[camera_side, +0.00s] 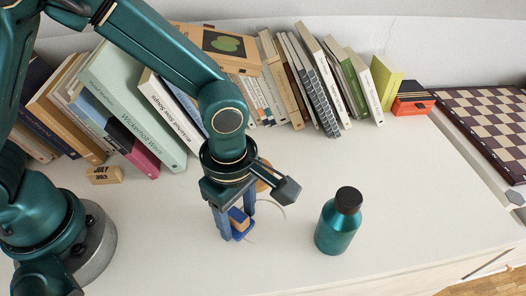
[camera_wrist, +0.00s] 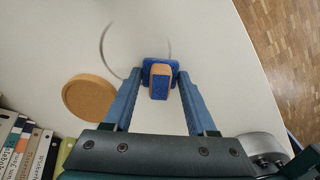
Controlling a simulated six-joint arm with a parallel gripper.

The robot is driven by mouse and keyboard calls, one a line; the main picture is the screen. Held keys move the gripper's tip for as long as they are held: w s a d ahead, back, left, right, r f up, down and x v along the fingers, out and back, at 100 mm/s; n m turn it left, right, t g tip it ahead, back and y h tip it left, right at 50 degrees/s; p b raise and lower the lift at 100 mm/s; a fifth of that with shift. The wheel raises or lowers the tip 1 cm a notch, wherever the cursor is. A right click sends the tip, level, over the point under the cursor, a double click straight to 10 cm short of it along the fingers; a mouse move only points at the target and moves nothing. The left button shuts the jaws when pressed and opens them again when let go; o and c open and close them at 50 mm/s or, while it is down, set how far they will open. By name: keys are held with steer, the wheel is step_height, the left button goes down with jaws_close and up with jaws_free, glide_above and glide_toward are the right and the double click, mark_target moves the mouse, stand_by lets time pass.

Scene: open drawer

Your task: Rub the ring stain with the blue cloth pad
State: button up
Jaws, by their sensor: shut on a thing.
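The blue cloth pad (camera_side: 236,234) has a tan and blue block on top as a grip; it also shows in the wrist view (camera_wrist: 147,66). My gripper (camera_side: 237,224) points down and is shut on the block, one finger on each side; the wrist view shows both fingers (camera_wrist: 159,76) pressed to it. The ring stain is a thin grey circle on the white top (camera_side: 286,214), and it also shows in the wrist view (camera_wrist: 101,42). The pad overlaps the ring's near edge in the wrist view. The pad looks at or very near the surface; I cannot tell if it touches.
A round cork coaster (camera_wrist: 90,98) lies beside the ring, partly behind my gripper in the side view. A teal bottle (camera_side: 338,226) with a black cap stands to the right. Books (camera_side: 135,105) line the back, with a small wooden calendar block (camera_side: 104,175) before them.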

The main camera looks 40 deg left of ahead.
mark_target(283, 215)
steer(key=shift+w+d+r, duration=0.25)
steer(key=shift+w+d, duration=0.15)
steer(key=shift+w+d+f, duration=0.25)
steer(key=shift+w+d, duration=2.05)
steer(key=shift+d, duration=0.05)
steer(key=shift+s+a, duration=2.6)
steer(key=shift+a, duration=0.05)
steer(key=shift+s+a, duration=0.1)
steer(key=shift+a, duration=0.15)
steer(key=shift+w+a, duration=0.3)
steer(key=shift+w, duration=0.1)
steer(key=shift+w+d, duration=0.1)
steer(key=shift+w, duration=0.15)
steer(key=shift+w+d, duration=2.6)
steer(key=shift+d, duration=0.05)
steer(key=shift+s+a, duration=2.7)
steer(key=shift+a, duration=0.05)
steer(key=shift+s+r, duration=0.1)
steer(key=shift+r, duration=3.95)
